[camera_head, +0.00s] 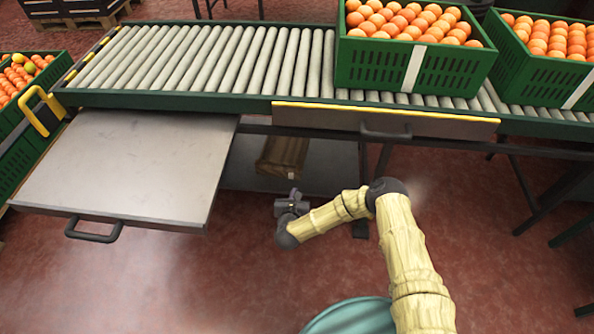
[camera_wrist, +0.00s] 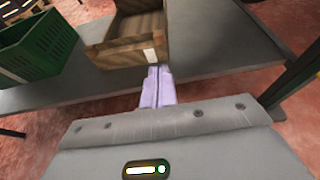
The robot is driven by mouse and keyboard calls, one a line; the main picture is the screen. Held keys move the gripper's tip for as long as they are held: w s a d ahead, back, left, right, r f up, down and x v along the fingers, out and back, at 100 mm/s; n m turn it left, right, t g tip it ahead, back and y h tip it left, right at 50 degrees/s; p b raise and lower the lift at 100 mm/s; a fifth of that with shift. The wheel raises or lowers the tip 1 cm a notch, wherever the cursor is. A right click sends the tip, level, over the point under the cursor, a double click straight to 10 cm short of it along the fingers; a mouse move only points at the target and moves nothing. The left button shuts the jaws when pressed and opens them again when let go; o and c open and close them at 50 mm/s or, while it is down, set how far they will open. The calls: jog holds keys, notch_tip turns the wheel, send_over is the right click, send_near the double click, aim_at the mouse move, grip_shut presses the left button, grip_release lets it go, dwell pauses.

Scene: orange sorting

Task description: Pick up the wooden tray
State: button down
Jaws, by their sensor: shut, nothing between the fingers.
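The wooden tray (camera_head: 283,155) sits on the grey lower shelf (camera_head: 330,172) under the roller conveyor. In the wrist view the wooden tray (camera_wrist: 126,52) is an open brown box with a small white label on its front corner. My gripper (camera_head: 292,195) is in front of the tray and a little below it in the head view. In the wrist view the fingers of my gripper (camera_wrist: 157,72) are together and point at the tray's labelled corner. Nothing is held. I cannot tell whether the fingertips touch the tray.
A pulled-out metal shelf (camera_head: 130,165) with a handle extends at the left. The roller conveyor (camera_head: 200,58) runs above, carrying green crates (camera_head: 415,66) of oranges. In the wrist view a green crate (camera_wrist: 38,44) stands left of the tray. The red floor in front is mostly clear.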

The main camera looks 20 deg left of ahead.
jog(key=w+a+b, duration=0.1)
jog(key=w+b, duration=0.1)
jog(key=w, duration=0.2)
jog(key=w+a+b, duration=0.1)
jog(key=w+b, duration=0.1)
jog(key=w, duration=0.2)
jog(key=w+b, duration=0.2)
jog(key=w, duration=0.2)
jog(key=shift+a+f, duration=0.15)
jog(key=shift+a, duration=0.25)
jog(key=shift+s+f+b, duration=0.15)
jog(key=shift+f+b, duration=0.5)
jog(key=shift+b, duration=0.1)
jog(key=shift+d+f, duration=0.1)
